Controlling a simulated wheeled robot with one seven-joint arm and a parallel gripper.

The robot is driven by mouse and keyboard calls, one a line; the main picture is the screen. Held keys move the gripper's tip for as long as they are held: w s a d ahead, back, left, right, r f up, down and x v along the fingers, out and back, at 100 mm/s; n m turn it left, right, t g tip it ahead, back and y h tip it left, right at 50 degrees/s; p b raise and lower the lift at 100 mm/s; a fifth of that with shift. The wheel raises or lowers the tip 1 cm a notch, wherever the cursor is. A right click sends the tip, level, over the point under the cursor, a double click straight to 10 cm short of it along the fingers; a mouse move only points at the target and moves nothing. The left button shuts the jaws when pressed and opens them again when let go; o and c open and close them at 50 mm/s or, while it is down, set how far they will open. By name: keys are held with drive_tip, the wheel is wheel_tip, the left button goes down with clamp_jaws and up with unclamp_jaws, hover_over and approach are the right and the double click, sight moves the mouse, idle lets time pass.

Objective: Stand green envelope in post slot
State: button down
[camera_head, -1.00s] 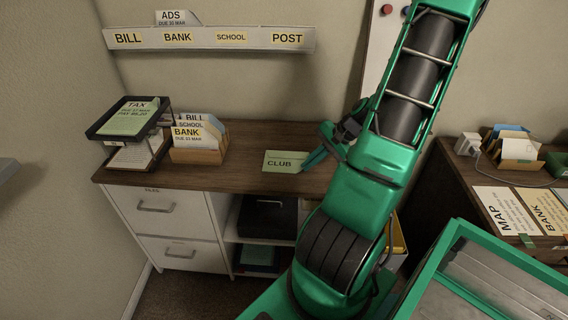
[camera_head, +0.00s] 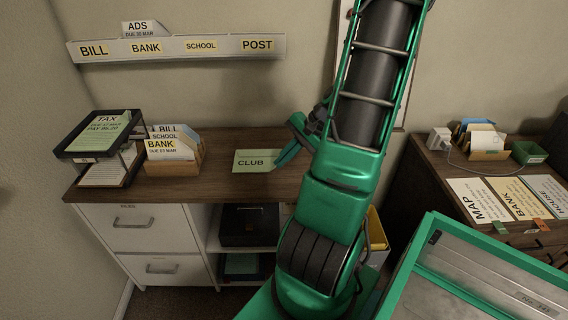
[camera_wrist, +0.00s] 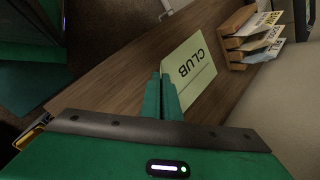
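The green envelope (camera_head: 258,161), marked CLUB, lies about flat on the dark wooden desk, right of the wooden letter holder. It also shows in the wrist view (camera_wrist: 192,70). My gripper (camera_head: 283,157) is at the envelope's right end in the head view. In the wrist view its two green fingers (camera_wrist: 162,78) are close together and overlap the envelope's near edge, apparently shut on it. The part between the fingers is hidden. The post slot (camera_head: 270,45) is the right end of the white wall rack, and no envelope shows above its label.
The rack (camera_head: 120,50) also has BILL, BANK and SCHOOL labels, with an ADS card (camera_head: 141,28) on its left part. A wooden holder (camera_head: 186,165) with envelopes and a black letter tray (camera_head: 72,156) stand on the desk's left. A second desk (camera_head: 420,190) is at right.

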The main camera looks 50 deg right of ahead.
drive_tip(key=s+a+r, duration=0.1)
drive_tip(key=a+r, duration=0.4)
drive_tip(key=a, duration=0.3)
drive_tip(key=shift+s, duration=0.4)
idle(0.9)
